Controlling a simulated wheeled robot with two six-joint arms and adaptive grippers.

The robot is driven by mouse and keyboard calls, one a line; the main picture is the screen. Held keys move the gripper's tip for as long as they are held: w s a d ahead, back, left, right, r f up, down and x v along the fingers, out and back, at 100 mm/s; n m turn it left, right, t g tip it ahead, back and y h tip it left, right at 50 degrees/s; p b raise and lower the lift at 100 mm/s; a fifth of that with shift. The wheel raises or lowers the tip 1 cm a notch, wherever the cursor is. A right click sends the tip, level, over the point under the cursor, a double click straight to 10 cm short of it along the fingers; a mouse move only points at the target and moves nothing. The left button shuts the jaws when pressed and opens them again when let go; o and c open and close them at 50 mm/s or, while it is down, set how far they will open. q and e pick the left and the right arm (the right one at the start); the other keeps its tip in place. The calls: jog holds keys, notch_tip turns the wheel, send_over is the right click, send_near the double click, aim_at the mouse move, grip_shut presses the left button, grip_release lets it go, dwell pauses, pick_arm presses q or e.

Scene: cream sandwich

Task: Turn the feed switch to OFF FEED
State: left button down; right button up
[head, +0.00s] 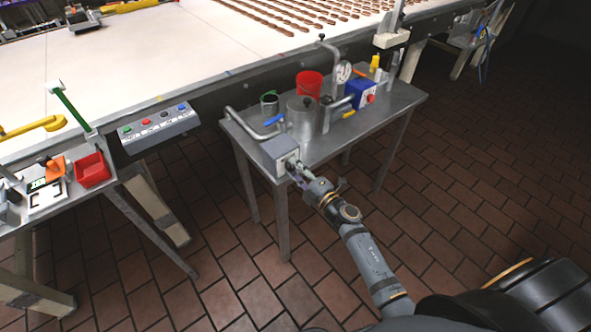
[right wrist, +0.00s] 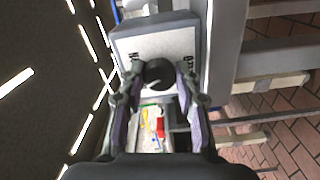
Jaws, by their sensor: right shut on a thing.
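The feed switch is a grey box (head: 276,155) at the near left corner of the small steel table. In the right wrist view its pale front plate (right wrist: 150,46) carries a round black knob (right wrist: 158,74). Dark lettering shows at both sides of the plate, partly covered by my fingers and too small to read surely. My right gripper (head: 297,169) reaches the box front from below right. In the right wrist view its two fingers (right wrist: 160,82) are shut on the knob, one on each side. The knob's pointer direction is not clear. My left gripper is out of view.
The steel table (head: 330,143) also holds a metal pot (head: 301,117), a red bucket (head: 309,84), a gauge (head: 343,72) and a blue pump motor (head: 360,94). A button panel (head: 153,127) hangs on the conveyor (head: 130,60). The brick floor in front is clear.

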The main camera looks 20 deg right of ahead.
jog(key=shift+n, duration=1.2)
jog(key=shift+f, duration=0.1)
jog(key=o, duration=1.2)
jog(key=shift+c, duration=0.2)
jog(key=v, duration=1.2)
